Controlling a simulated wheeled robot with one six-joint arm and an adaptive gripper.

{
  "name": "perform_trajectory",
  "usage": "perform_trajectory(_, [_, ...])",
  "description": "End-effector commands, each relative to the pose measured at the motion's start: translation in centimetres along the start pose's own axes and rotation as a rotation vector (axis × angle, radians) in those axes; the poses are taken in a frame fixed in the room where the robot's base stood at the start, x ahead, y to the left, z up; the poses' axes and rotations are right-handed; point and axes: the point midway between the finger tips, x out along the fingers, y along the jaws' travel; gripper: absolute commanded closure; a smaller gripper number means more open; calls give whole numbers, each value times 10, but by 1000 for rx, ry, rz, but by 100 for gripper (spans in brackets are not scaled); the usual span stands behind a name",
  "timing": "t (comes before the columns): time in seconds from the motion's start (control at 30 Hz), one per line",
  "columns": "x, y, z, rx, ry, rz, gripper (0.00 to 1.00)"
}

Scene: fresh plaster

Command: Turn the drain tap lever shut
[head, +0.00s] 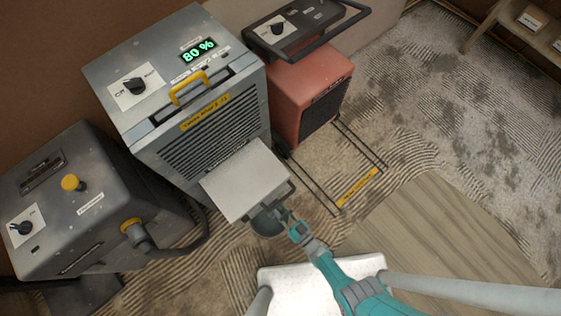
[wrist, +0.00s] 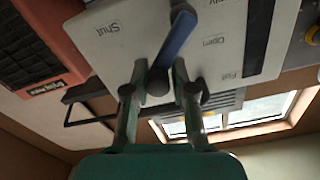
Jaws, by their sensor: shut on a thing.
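The drain tap lever (wrist: 176,42) is a blue bar in the wrist view. The plate reads "Shut" on the left and "Open" on the right; the lever lies between these words. My gripper (wrist: 160,72) has a finger on each side of the lever and is shut on it. In the head view my gripper (head: 285,222) reaches the front of the grey machine (head: 212,135), below its pale jutting top (head: 245,180). The lever is hidden there.
The grey machine shows "80 %" and has a yellow handle (head: 189,88). A red machine (head: 312,95) stands right of it, and a dark grey unit with a hose (head: 85,205) stands left.

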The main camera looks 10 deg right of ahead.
Motion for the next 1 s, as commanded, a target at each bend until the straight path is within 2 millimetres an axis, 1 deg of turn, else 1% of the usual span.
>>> perform_trajectory(0.23, [0,4,2,69,-1,5,100])
perform_trajectory(0.67, [0,5,2,80,-2,5,100])
perform_trajectory(0.7, [0,5,2,80,-2,5,70])
perform_trajectory(0.77, [0,5,2,80,-1,4,55])
perform_trajectory(0.8, [0,5,2,80,-1,4,53])
perform_trajectory(1.0, [0,4,2,80,-1,2,53])
